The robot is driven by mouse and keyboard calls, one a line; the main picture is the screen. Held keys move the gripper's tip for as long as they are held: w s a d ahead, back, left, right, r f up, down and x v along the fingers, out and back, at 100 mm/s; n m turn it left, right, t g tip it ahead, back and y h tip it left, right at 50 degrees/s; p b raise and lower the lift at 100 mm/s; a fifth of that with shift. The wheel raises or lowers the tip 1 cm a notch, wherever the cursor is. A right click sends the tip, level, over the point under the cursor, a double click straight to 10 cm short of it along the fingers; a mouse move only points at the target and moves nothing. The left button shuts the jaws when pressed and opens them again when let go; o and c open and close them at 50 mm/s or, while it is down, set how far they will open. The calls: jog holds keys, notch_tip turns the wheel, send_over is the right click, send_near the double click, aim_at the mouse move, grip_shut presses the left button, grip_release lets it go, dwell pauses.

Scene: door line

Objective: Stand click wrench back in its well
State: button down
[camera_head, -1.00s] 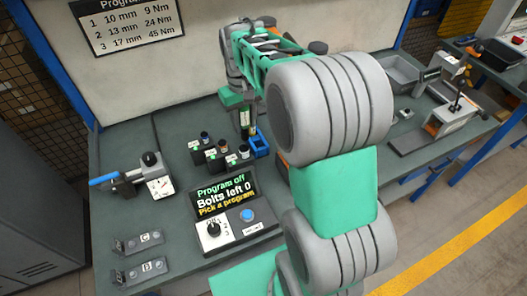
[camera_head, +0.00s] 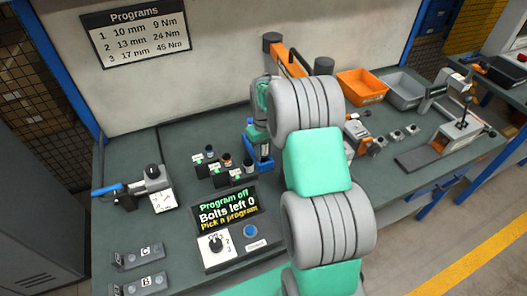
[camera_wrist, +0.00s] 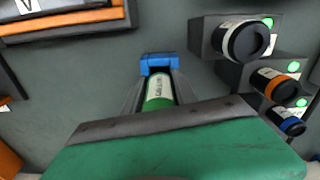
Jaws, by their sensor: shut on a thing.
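The wrench looks about upright. Its lower end is hidden, so I cannot tell how deep it sits in the well. My arm covers part of the area right of the well.
Socket holders (camera_head: 223,172) with green lights stand close left of the well. The program box (camera_head: 228,228) is in front, and a gauge with a blue handle (camera_head: 153,187) is left. Orange (camera_head: 361,86) and grey bins (camera_head: 403,90) stand at the back right.

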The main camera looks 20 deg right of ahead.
jog(key=shift+f, duration=0.15)
jog(key=c, duration=1)
grip_release()
jog(key=shift+r, duration=0.55)
notch_tip(320, 180, up, 11)
jog(key=shift+f+b, duration=0.15)
jog(key=shift+b, duration=1.05)
jog(key=s+a+r+t, duration=0.1)
jog(key=s+a+r, duration=0.2)
jog(key=s+a, duration=0.3)
jog(key=s+a+r+t, duration=0.1)
jog(key=s+a+r, duration=0.2)
jog(key=s, duration=0.5)
jog(key=s+a+f+m+t, duration=0.1)
jog(key=s+a+f, duration=0.1)
jog(key=s, duration=0.6)
jog(key=shift+a+f+m+t, duration=0.25)
jog(key=shift+a+m+t, duration=0.05)
jog(key=shift+a, duration=0.15)
